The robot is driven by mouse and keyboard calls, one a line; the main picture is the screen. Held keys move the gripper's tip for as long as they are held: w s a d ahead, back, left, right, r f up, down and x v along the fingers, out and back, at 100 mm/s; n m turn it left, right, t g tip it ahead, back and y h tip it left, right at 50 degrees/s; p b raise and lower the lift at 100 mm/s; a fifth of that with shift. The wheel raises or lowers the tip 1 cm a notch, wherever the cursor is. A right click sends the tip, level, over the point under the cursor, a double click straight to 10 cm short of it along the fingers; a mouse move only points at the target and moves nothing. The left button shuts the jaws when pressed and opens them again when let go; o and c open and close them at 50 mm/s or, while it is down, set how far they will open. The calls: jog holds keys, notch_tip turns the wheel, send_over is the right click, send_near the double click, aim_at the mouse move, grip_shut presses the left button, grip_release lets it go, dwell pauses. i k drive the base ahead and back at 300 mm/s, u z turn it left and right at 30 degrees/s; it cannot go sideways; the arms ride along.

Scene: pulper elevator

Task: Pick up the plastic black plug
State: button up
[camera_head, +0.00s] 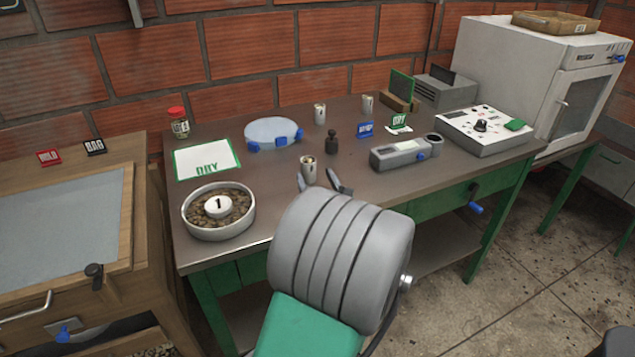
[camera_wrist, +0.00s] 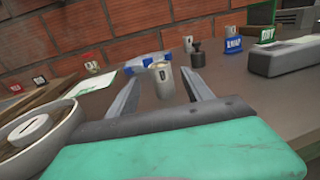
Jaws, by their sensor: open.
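Two dark things could be the black plug, and I cannot tell which is it. One is a small dark knobbed piece (camera_head: 331,142) standing on the table, also in the wrist view (camera_wrist: 198,57), just right of and behind a metal cup. The other is a black knob-like piece (camera_head: 94,271) at the front edge of the wooden box on the left. My gripper (camera_head: 323,182) is open and empty over the table's front part. In the wrist view its fingers (camera_wrist: 161,78) point toward the metal cup (camera_wrist: 161,79), which also shows in the head view (camera_head: 308,171).
A round tray of beans (camera_head: 190,226) is left of my gripper. A grey device (camera_head: 398,154) lies to the right. A blue-footed round dish (camera_head: 272,131), two more cups and small signs stand behind. A control box (camera_head: 487,132) is at the right end.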

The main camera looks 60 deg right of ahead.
aim_at(331, 143)
jog(key=z, duration=1.85)
